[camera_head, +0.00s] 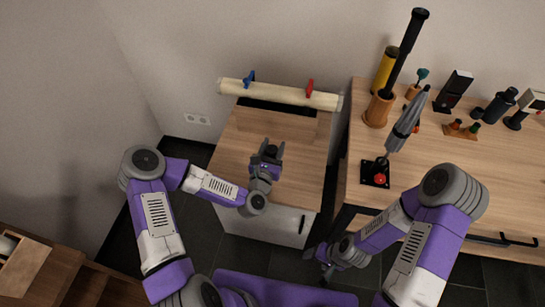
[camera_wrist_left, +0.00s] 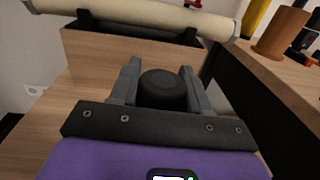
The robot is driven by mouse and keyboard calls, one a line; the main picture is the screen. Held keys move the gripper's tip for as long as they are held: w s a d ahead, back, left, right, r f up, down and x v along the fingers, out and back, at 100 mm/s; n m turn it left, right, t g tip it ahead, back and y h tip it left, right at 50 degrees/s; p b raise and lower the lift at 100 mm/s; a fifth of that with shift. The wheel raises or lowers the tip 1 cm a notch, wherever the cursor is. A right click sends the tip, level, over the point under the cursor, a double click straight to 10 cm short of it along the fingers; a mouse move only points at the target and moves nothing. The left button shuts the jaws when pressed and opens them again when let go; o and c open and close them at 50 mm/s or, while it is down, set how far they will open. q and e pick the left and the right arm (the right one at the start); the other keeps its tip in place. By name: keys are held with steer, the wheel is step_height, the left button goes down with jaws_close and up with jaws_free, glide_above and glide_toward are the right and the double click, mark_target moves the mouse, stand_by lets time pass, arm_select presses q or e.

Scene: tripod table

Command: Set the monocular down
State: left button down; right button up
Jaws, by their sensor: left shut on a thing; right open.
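The monocular (camera_wrist_left: 163,92) is a dark, round-ended cylinder between the fingers of my left gripper (camera_wrist_left: 162,85) in the left wrist view. In the head view the left gripper (camera_head: 268,152) is over the low wooden-topped cabinet (camera_head: 240,130), shut on the monocular (camera_head: 270,150), which is small and dark there. I cannot tell whether the monocular touches the cabinet top. My right gripper (camera_head: 325,262) is open and low, between the cabinet and the workbench, with no object seen in it.
A pale roll (camera_head: 280,95) with a blue clamp (camera_head: 249,78) and a red clamp (camera_head: 310,88) spans the cabinet's back. The cabinet top around the left gripper is clear.

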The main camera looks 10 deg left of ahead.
arm_select(q)
steer(key=shift+f+b, duration=0.65)
steer(key=shift+f, duration=1.05)
steer(key=shift+f, duration=0.15)
steer(key=c, duration=0.5)
jaws_free()
